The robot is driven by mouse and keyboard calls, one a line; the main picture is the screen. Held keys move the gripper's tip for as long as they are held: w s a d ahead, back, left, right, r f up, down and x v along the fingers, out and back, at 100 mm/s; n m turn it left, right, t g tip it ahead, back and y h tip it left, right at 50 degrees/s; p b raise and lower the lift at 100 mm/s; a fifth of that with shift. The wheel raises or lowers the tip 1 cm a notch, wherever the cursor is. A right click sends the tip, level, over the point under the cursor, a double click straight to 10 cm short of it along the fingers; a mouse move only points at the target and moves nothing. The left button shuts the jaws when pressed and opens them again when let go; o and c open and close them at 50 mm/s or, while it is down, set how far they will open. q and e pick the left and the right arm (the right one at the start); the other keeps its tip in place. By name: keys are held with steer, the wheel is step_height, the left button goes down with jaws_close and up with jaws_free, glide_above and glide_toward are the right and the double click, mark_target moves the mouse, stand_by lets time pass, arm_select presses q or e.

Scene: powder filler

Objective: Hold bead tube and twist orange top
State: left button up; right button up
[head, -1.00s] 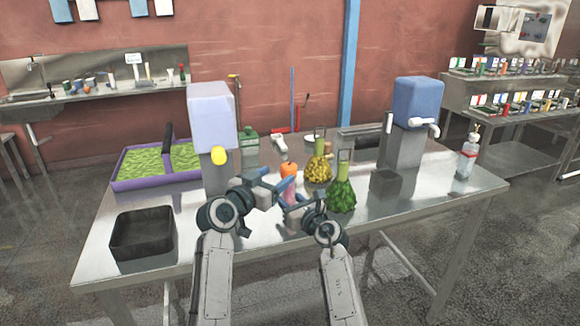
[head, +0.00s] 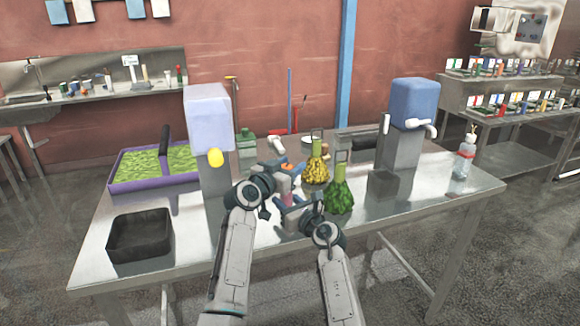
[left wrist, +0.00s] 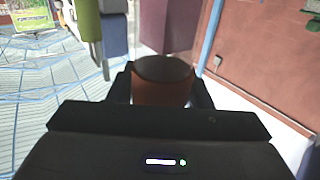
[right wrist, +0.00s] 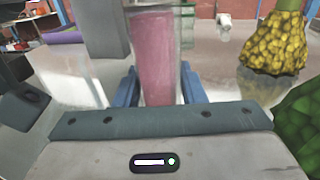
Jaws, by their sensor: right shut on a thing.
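The bead tube (right wrist: 155,58) is a clear tube with pink contents, standing upright between my right gripper's blue fingers (right wrist: 158,95) in the right wrist view. The right gripper is shut on it, low on its body. The orange top (left wrist: 162,85) sits between my left gripper's dark fingers (left wrist: 163,92) in the left wrist view, with the pink tube beyond it. In the head view a bit of the orange top (head: 287,166) shows at the left gripper. The fingers are beside the top on both sides; whether they press on it I cannot tell.
A yellow-beaded flask (head: 315,172) and a green one (head: 338,195) stand close right of the grippers. A lavender-topped dispenser (head: 208,105) stands left, a blue-topped one (head: 414,102) right. A black bin (head: 140,238) sits front left. The table's front right is clear.

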mark_target(289, 164)
arm_select(q)
steer(key=c, duration=0.5)
steer(key=shift+y, duration=0.3)
steer(key=shift+f+n+t+y, duration=0.1)
steer(key=shift+n+t+y, duration=0.2)
steer(key=shift+n, duration=0.1)
steer(key=shift+a+n+y, duration=0.1)
steer(key=shift+n+y, duration=0.3)
steer(key=o, duration=1)
steer(key=shift+c, duration=0.2)
steer(key=shift+r, duration=0.2)
step_height(289, 164, up, 10)
steer(key=shift+f, duration=0.1)
